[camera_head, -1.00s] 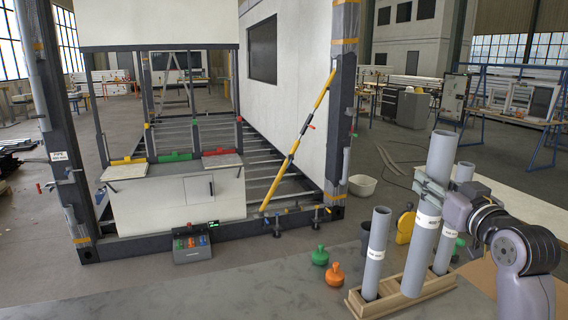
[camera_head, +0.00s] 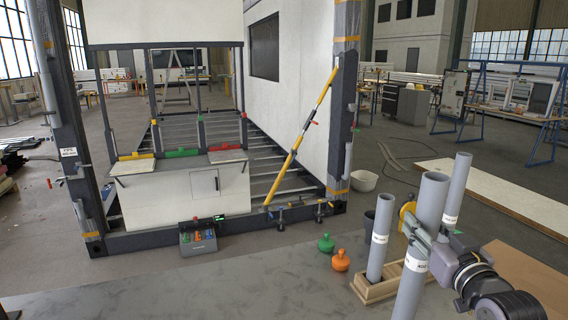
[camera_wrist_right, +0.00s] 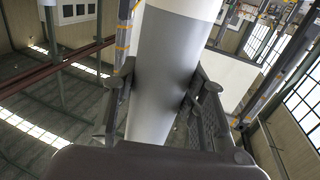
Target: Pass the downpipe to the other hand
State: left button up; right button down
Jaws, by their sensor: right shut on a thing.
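The thick grey downpipe (camera_head: 431,200) with a white label band stands nearly upright, tilted slightly, in front of the wooden rack at the right. My right gripper (camera_head: 422,234) is shut on it around its middle. The pipe's lower end runs to the bottom edge of the head view. In the right wrist view, the pipe (camera_wrist_right: 165,60) passes between the two dark fingers (camera_wrist_right: 160,95). My left gripper is not clearly seen.
The wooden rack (camera_head: 375,292) holds a thinner labelled pipe (camera_head: 379,245); another pipe (camera_head: 458,190) stands behind. Green (camera_head: 326,243) and orange (camera_head: 340,261) knobbed pieces sit left of the rack. The grey tabletop (camera_head: 220,285) is clear at left. The container frame (camera_head: 200,230) stands beyond.

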pick_arm(q)
jog(key=shift+s+a, duration=0.15)
jog(key=shift+s, duration=0.3)
pick_arm(e)
jog(key=s+a+f, duration=0.4)
jog(key=s+f, duration=0.2)
jog(key=f, duration=0.2)
jog(key=s+a+f+h, duration=0.1)
jog(key=s+a+f, duration=0.4)
jog(key=s+f, duration=0.2)
jog(key=shift+s+f+m, duration=0.2)
jog(key=shift+f+m, duration=0.2)
jog(key=shift+f, duration=0.5)
